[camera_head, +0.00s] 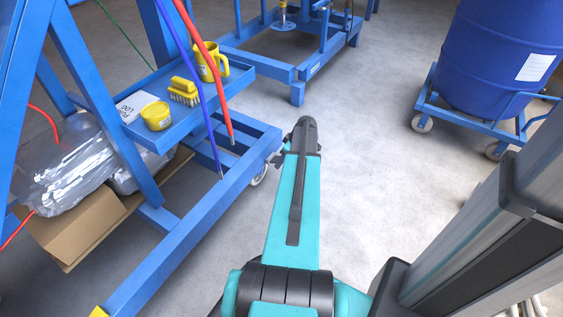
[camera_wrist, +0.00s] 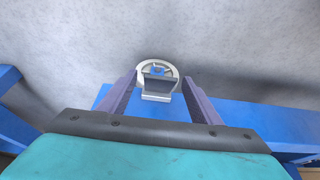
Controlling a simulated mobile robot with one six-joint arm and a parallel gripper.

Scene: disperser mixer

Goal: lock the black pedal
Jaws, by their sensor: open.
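The black pedal (camera_wrist: 159,81) shows in the wrist view as a small dark grey plate with a lighter lower edge, in front of a pale caster wheel (camera_wrist: 143,70). The wheel is at the blue frame (camera_wrist: 235,128). My gripper (camera_wrist: 160,77) is open, with one finger on each side of the pedal in the picture and nothing held. I cannot tell whether a finger touches the pedal. In the head view, my gripper (camera_head: 281,158) is small and partly hidden by my arm, beside the frame's corner. The caster wheel (camera_head: 259,177) is partly visible there; the pedal is not distinguishable.
A blue drum (camera_head: 493,60) stands on a wheeled cart at right. Bare floor (camera_head: 355,150) lies between.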

